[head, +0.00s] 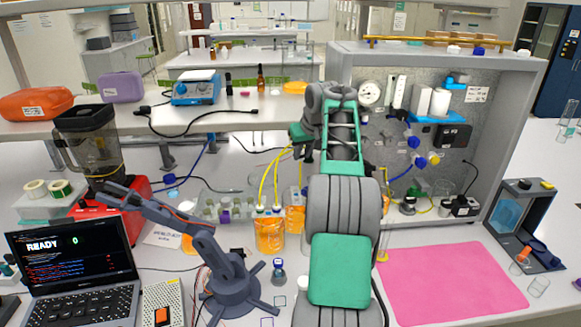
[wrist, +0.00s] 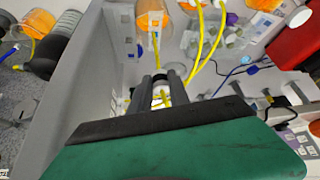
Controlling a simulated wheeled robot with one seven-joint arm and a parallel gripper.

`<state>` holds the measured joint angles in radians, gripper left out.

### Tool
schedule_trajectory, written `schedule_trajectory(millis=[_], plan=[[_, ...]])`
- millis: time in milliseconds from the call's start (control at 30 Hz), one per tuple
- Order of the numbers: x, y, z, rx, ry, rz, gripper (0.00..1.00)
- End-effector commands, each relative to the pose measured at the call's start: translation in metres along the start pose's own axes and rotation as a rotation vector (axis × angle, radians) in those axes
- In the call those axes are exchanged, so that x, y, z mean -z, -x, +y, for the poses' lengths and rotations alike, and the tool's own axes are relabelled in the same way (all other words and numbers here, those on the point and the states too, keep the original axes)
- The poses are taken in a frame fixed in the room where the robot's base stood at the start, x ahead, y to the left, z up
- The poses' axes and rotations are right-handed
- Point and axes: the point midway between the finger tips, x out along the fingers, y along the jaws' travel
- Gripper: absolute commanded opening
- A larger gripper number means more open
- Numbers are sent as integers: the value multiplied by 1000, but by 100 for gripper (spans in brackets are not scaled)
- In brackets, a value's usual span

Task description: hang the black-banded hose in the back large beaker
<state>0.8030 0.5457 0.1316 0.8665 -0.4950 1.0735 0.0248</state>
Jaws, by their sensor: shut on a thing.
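My gripper (wrist: 163,92) is shut on a yellow hose (wrist: 165,97) in the wrist view. In the head view my arm hides most of it, with its dark end (head: 303,150) above the bench. A large beaker of orange liquid (head: 270,238) stands left of my arm. Another orange vessel (head: 296,218) is behind it, partly hidden by my arm. Yellow hoses (head: 264,182) arch up from the beakers toward my gripper. The wrist view shows orange vessels at the top left (wrist: 40,22) and top middle (wrist: 151,18).
A grey rig panel (head: 435,75) with gauge, pump and fittings stands at the right. A tube rack (head: 225,208) is left of the beakers. A small dark robot arm (head: 235,278) stands in front. The pink mat (head: 450,285) is bare.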

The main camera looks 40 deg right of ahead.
Motion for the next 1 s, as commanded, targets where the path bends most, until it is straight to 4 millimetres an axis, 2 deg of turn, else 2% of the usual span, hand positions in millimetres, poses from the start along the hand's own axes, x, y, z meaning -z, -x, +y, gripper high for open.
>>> schedule_trajectory(millis=[133, 433, 800, 1000], plan=[[1, -1, -4, 3, 4, 0, 0], [-8, -22, -13, 10, 15, -2, 0], [-31, -59, -10, 9, 13, -2, 0], [-34, -64, -9, 7, 12, 0, 0]])
